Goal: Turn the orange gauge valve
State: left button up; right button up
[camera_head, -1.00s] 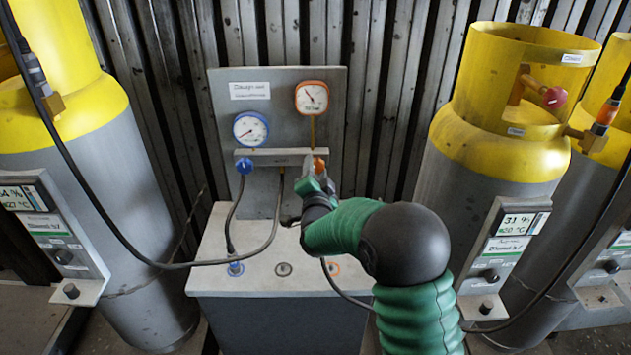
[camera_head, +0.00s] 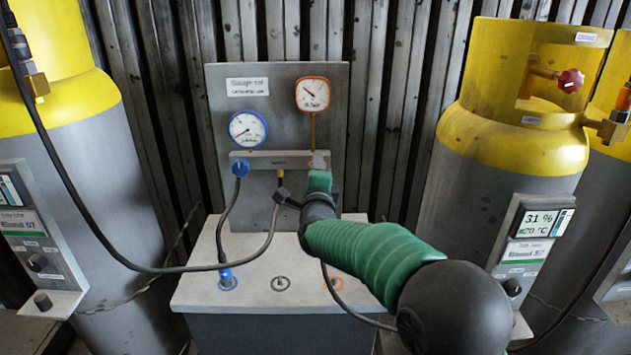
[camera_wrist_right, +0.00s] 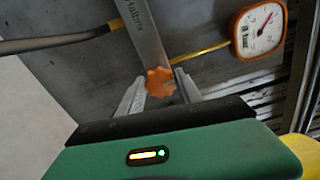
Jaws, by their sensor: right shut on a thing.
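The orange gauge valve knob (camera_wrist_right: 160,82) sits on the manifold bar, below the orange-rimmed gauge (camera_head: 313,94). That gauge also shows in the right wrist view (camera_wrist_right: 259,29). My right gripper (camera_wrist_right: 159,84) has its two grey fingers on either side of the knob, shut on it. In the head view my right gripper (camera_head: 319,165) covers the orange knob, so the knob is hidden there. The blue gauge valve (camera_head: 241,167) is on the left end of the manifold bar (camera_head: 277,161), under the blue-rimmed gauge (camera_head: 248,130). My left gripper is not in view.
A grey box (camera_head: 250,297) stands under the gauge panel, with dark hoses looping from the manifold. Yellow-topped cylinders (camera_head: 525,120) stand on the right, and another (camera_head: 75,100) on the left. A hose crosses at the left.

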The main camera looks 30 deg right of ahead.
jog(key=shift+f+m+b, duration=0.3)
jog(key=shift+f+m, duration=0.1)
jog(key=o, duration=1.4)
jog(key=shift+d+r, duration=0.1)
jog(key=shift+r, duration=0.1)
jog(key=shift+c, duration=0.2)
jog(key=p+v, duration=0.1)
jog(key=v, duration=1.6)
jog(key=shift+w+f, duration=0.1)
jog(key=shift+w, duration=0.05)
